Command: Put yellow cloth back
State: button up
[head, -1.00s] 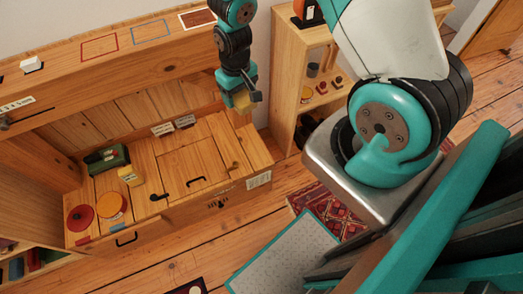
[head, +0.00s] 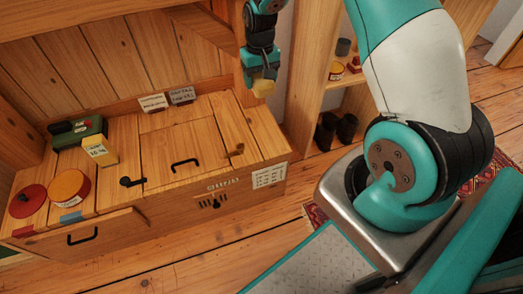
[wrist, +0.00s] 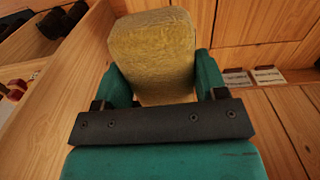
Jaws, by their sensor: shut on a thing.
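The yellow cloth (wrist: 153,50) is a folded, fuzzy block between the two teal fingers of my gripper (wrist: 155,82) in the wrist view. In the head view the cloth (head: 263,88) shows as a small yellow piece below my gripper (head: 260,75). My gripper is shut on it and holds it in the air, near the right end of the wooden bench and the upright beside it. The far side of the cloth is hidden.
The wooden bench (head: 215,150) has black handles and latches on its top. A green box (head: 80,133), a yellow box (head: 100,150), an orange round tin (head: 69,187) and a red disc (head: 27,200) stand at its left. Shelves (head: 335,95) stand at the right.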

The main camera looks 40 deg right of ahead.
aim_at(262, 136)
jog(key=f+b, duration=0.1)
jog(key=f, duration=0.1)
jog(key=d+f+b, duration=0.1)
jog(key=shift+w+f+b, duration=0.15)
jog(key=shift+w+b, duration=0.2)
jog(key=shift+d+f, duration=0.1)
jog(key=shift+f, duration=0.3)
notch_tip(262, 136, down, 19)
jog(key=b, duration=0.6)
jog(key=shift+f+b, duration=0.15)
jog(key=shift+b, duration=0.15)
jog(key=o, duration=0.9)
